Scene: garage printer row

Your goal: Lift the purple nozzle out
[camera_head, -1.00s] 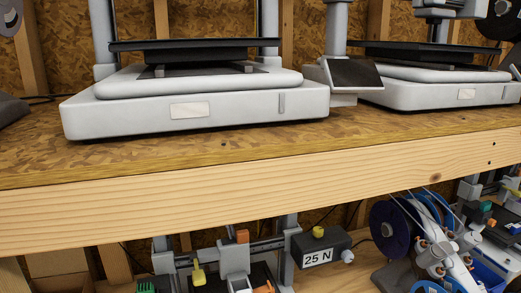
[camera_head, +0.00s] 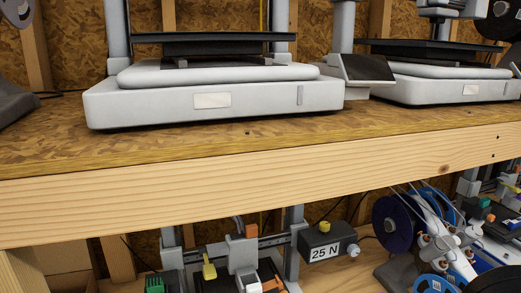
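I cannot make out a purple nozzle in the head view. My gripper is not in view, so I cannot tell its state or what it is near. On the lower level, a grey printer-like machine (camera_head: 241,255) shows partly below the shelf beam. It has a yellow part (camera_head: 209,268), an orange block (camera_head: 251,231) and a green piece (camera_head: 154,286) around it. Its lower part is cut off by the picture's bottom edge.
A wooden beam (camera_head: 220,204) fronts the upper shelf (camera_head: 50,135), which carries a white printer (camera_head: 215,102) and a second printer (camera_head: 440,92). Below, a dark box marked 25 N (camera_head: 324,246) and a dark purple-blue spool (camera_head: 391,222) stand right of the grey machine.

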